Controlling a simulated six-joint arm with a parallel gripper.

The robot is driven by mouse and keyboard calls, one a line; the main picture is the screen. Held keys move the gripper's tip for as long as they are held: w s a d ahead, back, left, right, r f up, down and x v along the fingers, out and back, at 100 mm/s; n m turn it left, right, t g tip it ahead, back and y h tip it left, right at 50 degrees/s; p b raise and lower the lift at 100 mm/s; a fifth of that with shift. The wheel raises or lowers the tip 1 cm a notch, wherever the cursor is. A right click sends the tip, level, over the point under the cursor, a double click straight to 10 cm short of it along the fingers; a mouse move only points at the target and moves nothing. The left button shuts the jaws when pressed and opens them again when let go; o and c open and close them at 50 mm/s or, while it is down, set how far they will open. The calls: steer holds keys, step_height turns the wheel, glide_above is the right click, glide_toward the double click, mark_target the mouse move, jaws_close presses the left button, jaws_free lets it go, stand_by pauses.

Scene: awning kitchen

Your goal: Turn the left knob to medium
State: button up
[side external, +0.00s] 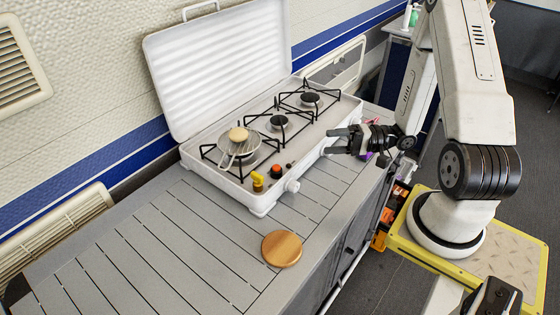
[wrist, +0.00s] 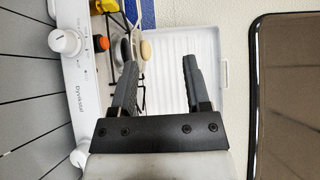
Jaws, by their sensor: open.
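A white stove (side external: 262,196) with its lid raised stands on the grey slatted counter. Its left knob (side external: 292,186) is white and round and sits on the front face near the left corner. It also shows at upper left in the wrist view (wrist: 65,41); I cannot tell its exact setting. Another white knob (wrist: 78,158) shows at lower left there. My gripper (side external: 332,141) is open and empty, right of the left knob and apart from it, near the right half of the stove front. Its two fingers also show in the wrist view (wrist: 159,66).
A pan (side external: 238,147) with a pale round item in it sits on the left burner. A round wooden board (side external: 281,248) lies on the counter (side external: 170,240), which is otherwise largely clear.

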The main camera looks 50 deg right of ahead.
step_height(320, 180, up, 8)
stand_by(0.7)
stand_by(0.3)
steer(key=w+a+f+n+g+h, duration=0.1)
steer(key=w+f+n+g+h, duration=0.35)
steer(key=w+h, duration=0.6)
steer(key=s+a+n+g+h, duration=0.2)
steer(key=s+a+n+g, duration=0.2)
steer(key=s+a, duration=0.5)
steer(key=shift+s+a+f+g, duration=0.2)
steer(key=shift+s+f+g, duration=0.1)
steer(key=shift+s+g, duration=0.65)
steer(key=shift+n, duration=0.25)
steer(key=shift+c, duration=0.2)
